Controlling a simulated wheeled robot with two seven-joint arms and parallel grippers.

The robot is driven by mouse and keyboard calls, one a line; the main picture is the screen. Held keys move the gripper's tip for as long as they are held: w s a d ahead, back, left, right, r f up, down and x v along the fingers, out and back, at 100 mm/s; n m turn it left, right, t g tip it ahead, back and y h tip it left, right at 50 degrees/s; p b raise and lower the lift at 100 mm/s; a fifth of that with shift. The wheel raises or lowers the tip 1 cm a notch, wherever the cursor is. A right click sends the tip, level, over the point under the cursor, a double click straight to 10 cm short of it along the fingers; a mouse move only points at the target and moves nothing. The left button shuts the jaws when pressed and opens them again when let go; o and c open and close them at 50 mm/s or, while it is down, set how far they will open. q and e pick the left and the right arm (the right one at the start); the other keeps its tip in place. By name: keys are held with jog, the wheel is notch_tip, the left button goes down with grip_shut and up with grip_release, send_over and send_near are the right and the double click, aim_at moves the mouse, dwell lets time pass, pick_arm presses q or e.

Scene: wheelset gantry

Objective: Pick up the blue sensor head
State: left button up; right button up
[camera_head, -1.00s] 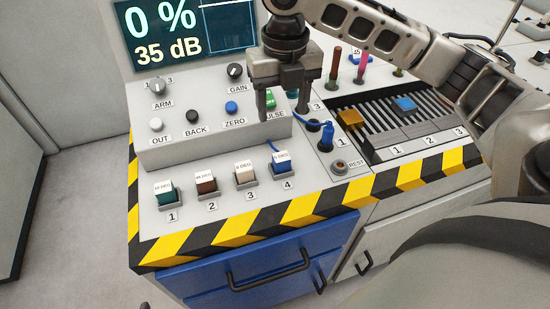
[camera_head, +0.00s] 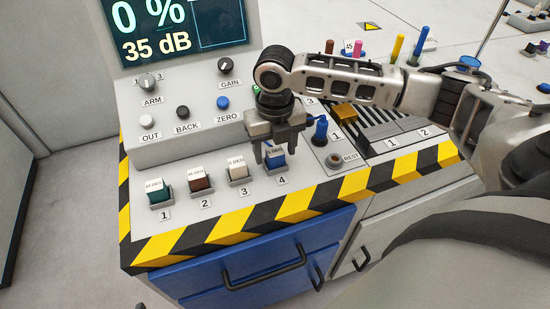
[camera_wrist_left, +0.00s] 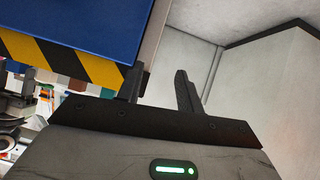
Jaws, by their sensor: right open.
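The blue sensor head (camera_head: 275,161), a small block with a white labelled top, sits in holder 4 at the right end of the numbered row. My right gripper (camera_head: 279,155) is open and points down over it, with its fingertips close to either side of the block. The fingers hide part of the head, and I cannot tell whether they touch it. My left gripper (camera_wrist_left: 160,87) shows in the left wrist view with its two dark fingers apart and nothing between them.
Green (camera_head: 158,194), brown (camera_head: 201,181) and white (camera_head: 238,169) heads stand in holders 1 to 3. A knob panel (camera_head: 170,135) rises behind. A blue plug (camera_head: 321,130) and a slotted rack (camera_head: 375,122) lie to the right. A striped edge (camera_head: 235,220) runs along the front.

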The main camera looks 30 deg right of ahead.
jog(key=shift+f, duration=0.7)
jog(key=c, duration=1.1)
